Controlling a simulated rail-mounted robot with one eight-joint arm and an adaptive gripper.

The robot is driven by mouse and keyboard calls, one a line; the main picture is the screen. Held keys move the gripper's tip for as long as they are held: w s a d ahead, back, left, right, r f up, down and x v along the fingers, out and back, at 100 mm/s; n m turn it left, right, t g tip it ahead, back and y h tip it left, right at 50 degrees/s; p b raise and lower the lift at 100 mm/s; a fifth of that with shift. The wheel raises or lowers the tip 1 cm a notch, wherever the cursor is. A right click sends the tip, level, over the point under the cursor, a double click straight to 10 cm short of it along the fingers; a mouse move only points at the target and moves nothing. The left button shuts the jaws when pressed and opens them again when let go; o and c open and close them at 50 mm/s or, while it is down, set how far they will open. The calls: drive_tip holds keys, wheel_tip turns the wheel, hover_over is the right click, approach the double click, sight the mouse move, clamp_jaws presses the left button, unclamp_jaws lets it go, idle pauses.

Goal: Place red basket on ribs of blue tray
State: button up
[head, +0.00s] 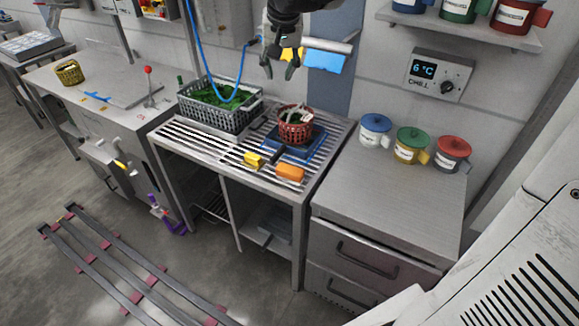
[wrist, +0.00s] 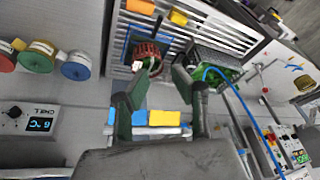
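The red basket (head: 297,133) stands upright on the blue tray (head: 312,150), on the slatted counter. Something white and dark green shows inside it. Whether it rests squarely on the tray's ribs cannot be told, as it covers part of them. The red basket also shows in the wrist view (wrist: 149,47), beyond my fingertips, with the blue tray around it. My gripper (head: 279,70) hangs above and slightly left of the basket, apart from it. In the wrist view my gripper's fingers (wrist: 160,80) are spread with nothing between them.
A grey crate of greens (head: 219,104) stands left of the tray, with a blue hose above it. A yellow block (head: 253,160) and an orange block (head: 290,172) lie in front. Several lidded mugs (head: 411,143) stand on the right counter, which is otherwise clear.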

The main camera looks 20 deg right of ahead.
drive_tip(key=s+a+f+n+t, duration=0.1)
drive_tip(key=s+a+f, duration=0.1)
drive_tip(key=s, duration=0.6)
drive_tip(key=s+a+f+n+t, duration=0.1)
drive_tip(key=s+a+f+n, duration=0.1)
drive_tip(key=s, duration=0.6)
drive_tip(key=s+a+f+n+t, duration=0.1)
drive_tip(key=s+a+f, duration=0.2)
drive_tip(key=s+f, duration=0.2)
drive_tip(key=s, duration=0.3)
drive_tip(key=shift+s+a+f+n+y, duration=0.2)
drive_tip(key=shift+s+f+n+y, duration=0.1)
drive_tip(key=shift+y, duration=0.1)
